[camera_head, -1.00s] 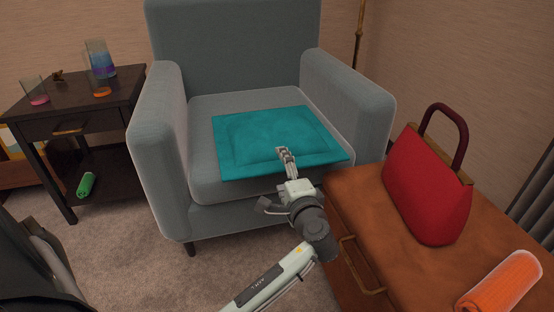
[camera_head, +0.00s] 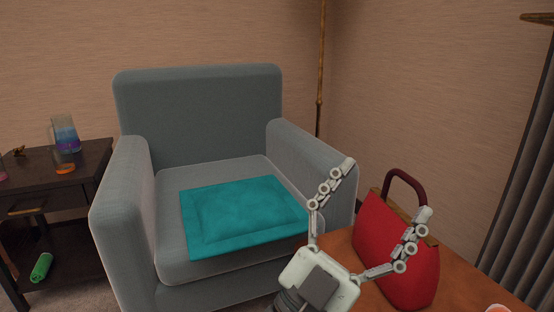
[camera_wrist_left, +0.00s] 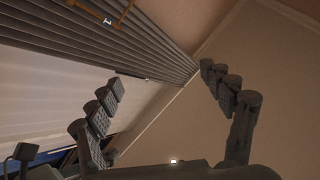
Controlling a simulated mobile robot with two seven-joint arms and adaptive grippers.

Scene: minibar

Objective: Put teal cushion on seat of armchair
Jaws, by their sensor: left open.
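The teal cushion (camera_head: 243,214) lies flat on the seat of the grey armchair (camera_head: 198,118) in the head view. Its front right corner reaches the seat's front edge. My left gripper (camera_head: 384,204) is open and empty, raised in front of and to the right of the cushion, apart from it. Its fingers point up and overlap the chair's right arm and the red handbag in the picture. My right gripper is not in view.
The red handbag (camera_head: 385,260) stands on an orange-brown table (camera_head: 345,245) at right. A dark side table (camera_head: 60,172) with glasses stands left of the armchair, a green rolled item (camera_head: 41,267) on its lower shelf. A grey ribbed panel (camera_head: 520,190) is at far right.

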